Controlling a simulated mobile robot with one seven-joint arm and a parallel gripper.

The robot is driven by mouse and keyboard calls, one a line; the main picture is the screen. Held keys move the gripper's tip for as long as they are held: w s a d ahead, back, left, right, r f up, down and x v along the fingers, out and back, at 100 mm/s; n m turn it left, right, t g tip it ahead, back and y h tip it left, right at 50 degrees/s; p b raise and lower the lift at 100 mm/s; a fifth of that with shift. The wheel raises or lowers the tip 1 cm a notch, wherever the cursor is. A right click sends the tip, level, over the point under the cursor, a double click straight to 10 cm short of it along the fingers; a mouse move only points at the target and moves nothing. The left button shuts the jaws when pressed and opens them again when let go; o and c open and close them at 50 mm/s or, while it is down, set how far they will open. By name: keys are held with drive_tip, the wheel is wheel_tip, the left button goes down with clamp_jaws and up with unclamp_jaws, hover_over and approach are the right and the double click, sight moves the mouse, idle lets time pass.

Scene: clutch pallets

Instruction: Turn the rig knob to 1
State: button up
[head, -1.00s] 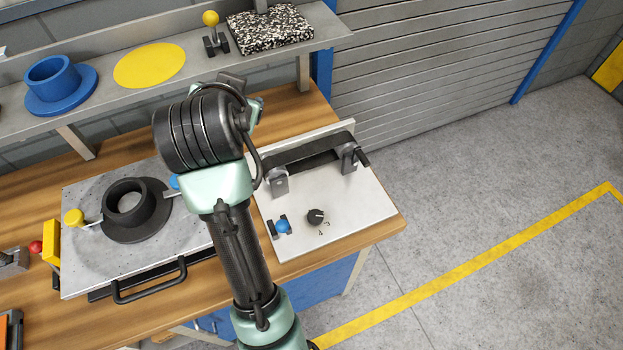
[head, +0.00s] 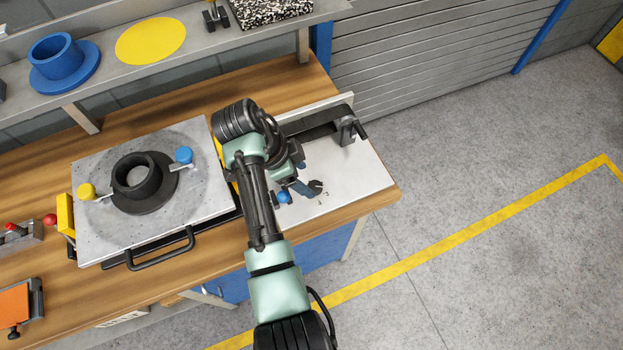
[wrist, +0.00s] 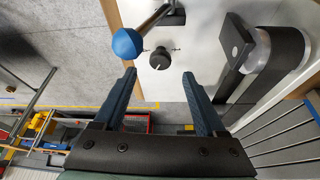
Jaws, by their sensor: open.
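The rig knob (wrist: 160,59) is a small round black knob on the white rig plate (wrist: 215,40). In the wrist view it lies just beyond my open fingertips, centred between them and not touched. In the head view the knob (head: 316,185) shows beside my gripper (head: 300,187), which is over the rig plate (head: 350,185). My gripper (wrist: 158,78) has two blue fingers spread apart with nothing between them. A lever with a blue ball (wrist: 127,43) stands left of the knob in the wrist view.
A black bar on posts (head: 345,130) crosses the back of the rig; a post with a roller (wrist: 255,50) is close to my right finger in the wrist view. A grey pallet (head: 90,235) with a black flanged hub (head: 140,185) lies left. Open floor is right.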

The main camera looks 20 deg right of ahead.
sight(314, 187)
drive_tip(key=shift+x, duration=2.65)
clamp_jaws()
